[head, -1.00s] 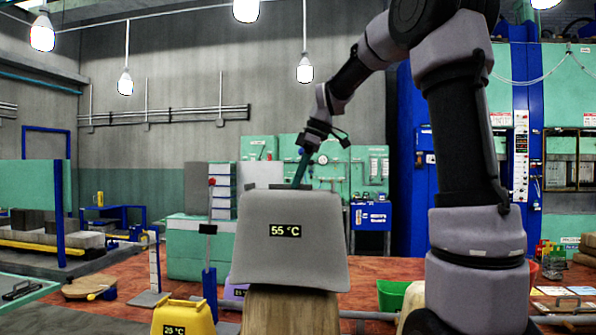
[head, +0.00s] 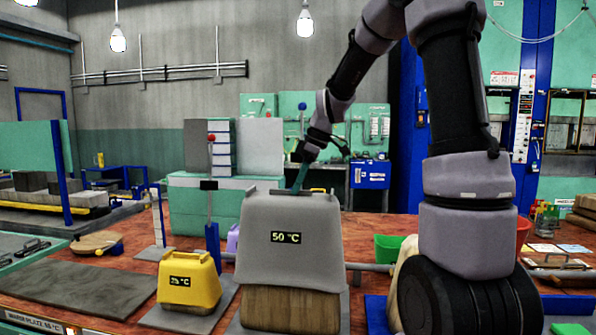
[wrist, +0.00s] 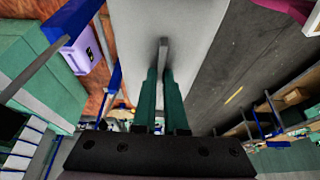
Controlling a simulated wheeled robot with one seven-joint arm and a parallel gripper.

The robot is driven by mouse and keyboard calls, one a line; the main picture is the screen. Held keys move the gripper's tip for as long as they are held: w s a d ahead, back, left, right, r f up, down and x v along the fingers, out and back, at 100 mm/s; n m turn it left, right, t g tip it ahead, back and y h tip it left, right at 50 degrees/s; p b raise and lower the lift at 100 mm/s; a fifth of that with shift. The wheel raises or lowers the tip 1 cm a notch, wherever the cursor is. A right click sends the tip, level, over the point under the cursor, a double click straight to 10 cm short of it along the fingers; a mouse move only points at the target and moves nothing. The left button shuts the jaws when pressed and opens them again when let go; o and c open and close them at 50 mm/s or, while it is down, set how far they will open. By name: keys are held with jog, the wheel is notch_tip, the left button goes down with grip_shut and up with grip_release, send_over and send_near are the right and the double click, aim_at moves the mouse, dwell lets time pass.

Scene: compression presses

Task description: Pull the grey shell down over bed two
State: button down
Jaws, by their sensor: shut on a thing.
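The grey shell (head: 300,215) is a tapered cover with a display reading 50 °C. The block stands on a grey plate (head: 343,312). My gripper (head: 299,184) comes from above, its teal fingers shut on the handle on top of the shell. In the wrist view, the fingers (wrist: 163,98) close on the thin upright handle (wrist: 163,52) over the pale top. No bed number is legible, and the block's top is hidden inside the shell.
A smaller yellow shell (head: 190,280) with its own display stands to the left on a grey plate. A dark flat plate (head: 80,283) lies farther left. A purple shell (head: 233,240) is partly hidden behind the grey one. A green bin (head: 388,248) stands to the right.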

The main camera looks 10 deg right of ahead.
aim_at(313, 196)
notch_tip(313, 196, down, 10)
jog(key=shift+f, duration=0.15)
dwell(0.4)
jog(key=shift+f, duration=0.6)
dwell(0.6)
jog(key=c, duration=0.9)
grip_release()
jog(key=v, duration=1.1)
